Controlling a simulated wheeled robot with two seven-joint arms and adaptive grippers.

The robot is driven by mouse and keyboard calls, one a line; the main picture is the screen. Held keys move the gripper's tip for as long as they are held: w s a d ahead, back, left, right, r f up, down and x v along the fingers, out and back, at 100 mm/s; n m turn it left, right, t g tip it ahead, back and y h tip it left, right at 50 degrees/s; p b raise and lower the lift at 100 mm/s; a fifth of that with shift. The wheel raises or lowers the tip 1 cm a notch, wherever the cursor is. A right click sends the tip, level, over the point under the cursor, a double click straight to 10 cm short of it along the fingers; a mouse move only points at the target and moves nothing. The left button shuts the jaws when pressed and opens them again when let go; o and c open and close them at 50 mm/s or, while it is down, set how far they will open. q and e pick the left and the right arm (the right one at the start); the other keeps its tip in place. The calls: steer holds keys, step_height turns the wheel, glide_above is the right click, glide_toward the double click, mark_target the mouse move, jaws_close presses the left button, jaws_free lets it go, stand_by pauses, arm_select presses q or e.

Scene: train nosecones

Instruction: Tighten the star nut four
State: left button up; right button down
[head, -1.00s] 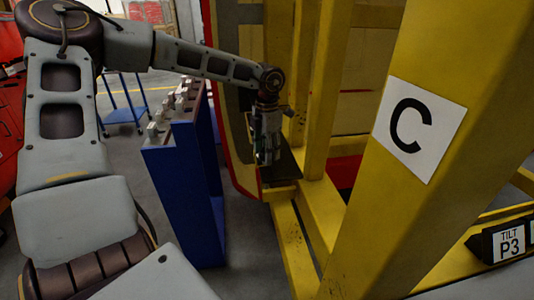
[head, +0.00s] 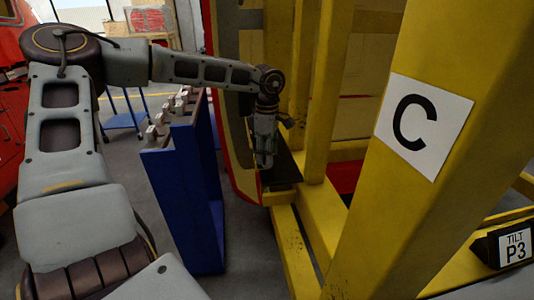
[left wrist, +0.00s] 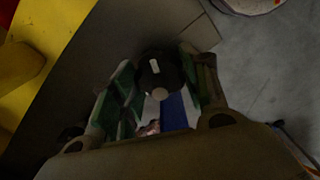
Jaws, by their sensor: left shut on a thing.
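My left gripper (head: 265,160) hangs pointing down at the end of my left arm, beside the yellow frame, over a dark ledge. In the left wrist view, its two green-sided fingers (left wrist: 159,64) stand on either side of a dark round knob, the star nut (left wrist: 158,78), with a pale bar mark and a light spot on it. The fingers are shut on the nut. The nut is too small and hidden to make out in the head view. Its number cannot be read. My right gripper is not in view.
A blue stand (head: 185,200) with several small metal parts on top is left of the gripper. The yellow frame (head: 318,90) rises close on its right. A thick yellow post with a C sign (head: 424,125) and a P3 tilt label (head: 515,247) are nearer, right.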

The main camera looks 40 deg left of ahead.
arm_select(q)
steer(key=m, duration=0.4)
steer(key=shift+r, duration=0.1)
steer(key=m, duration=0.3)
steer(key=shift+m, duration=1.9)
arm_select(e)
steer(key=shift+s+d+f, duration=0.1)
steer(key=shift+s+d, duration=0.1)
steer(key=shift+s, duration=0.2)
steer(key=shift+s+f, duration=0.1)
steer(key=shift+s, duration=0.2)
arm_select(q)
steer(key=o, duration=1)
